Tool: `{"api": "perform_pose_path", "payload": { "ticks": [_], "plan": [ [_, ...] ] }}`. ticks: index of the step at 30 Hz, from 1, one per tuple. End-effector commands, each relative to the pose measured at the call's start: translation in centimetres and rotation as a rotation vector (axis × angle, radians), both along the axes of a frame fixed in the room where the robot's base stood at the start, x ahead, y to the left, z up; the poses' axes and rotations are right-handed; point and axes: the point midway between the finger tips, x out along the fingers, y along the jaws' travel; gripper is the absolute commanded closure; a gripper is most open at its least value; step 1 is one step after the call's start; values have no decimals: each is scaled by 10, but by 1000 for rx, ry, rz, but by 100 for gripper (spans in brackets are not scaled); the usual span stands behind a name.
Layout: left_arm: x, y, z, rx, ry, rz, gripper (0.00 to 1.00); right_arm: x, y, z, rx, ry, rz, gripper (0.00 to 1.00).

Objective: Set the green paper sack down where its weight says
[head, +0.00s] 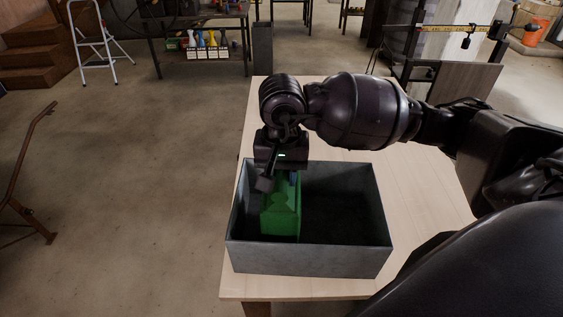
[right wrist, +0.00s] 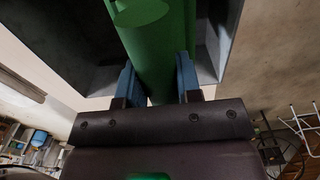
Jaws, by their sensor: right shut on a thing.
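The green paper sack (head: 281,212) stands inside the left part of a grey open bin (head: 308,258) on the table. My right gripper (head: 281,178) comes down over the bin and is shut on the top of the sack. In the right wrist view the two blue fingers (right wrist: 157,82) press on both sides of the green sack (right wrist: 155,45). The sack's bottom is hidden by the bin's front wall, so I cannot tell whether it touches the floor of the bin. A beam scale (head: 466,42) stands at the back right. My left gripper is not in view.
The pale wooden table (head: 420,205) has bare room right of the bin. A shelf (head: 200,50) with several bottles, a stepladder (head: 92,45) and wooden stairs (head: 35,50) stand at the back left. An orange bucket (head: 537,32) is at the far right.

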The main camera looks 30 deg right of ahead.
Motion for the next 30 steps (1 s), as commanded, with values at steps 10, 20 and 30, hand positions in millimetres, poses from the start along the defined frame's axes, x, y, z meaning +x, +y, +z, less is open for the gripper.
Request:
{"api": "perform_pose_path", "payload": {
  "ticks": [10, 20, 30],
  "plan": [
    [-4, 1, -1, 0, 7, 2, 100, 1, 0, -4, 1, -4, 1, 100],
    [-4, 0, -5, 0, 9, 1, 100, -1, 0, -10, -1, 2, 0, 63],
    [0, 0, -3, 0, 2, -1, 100, 0, 0, -9, -1, -1, 0, 42]
  ]
}}
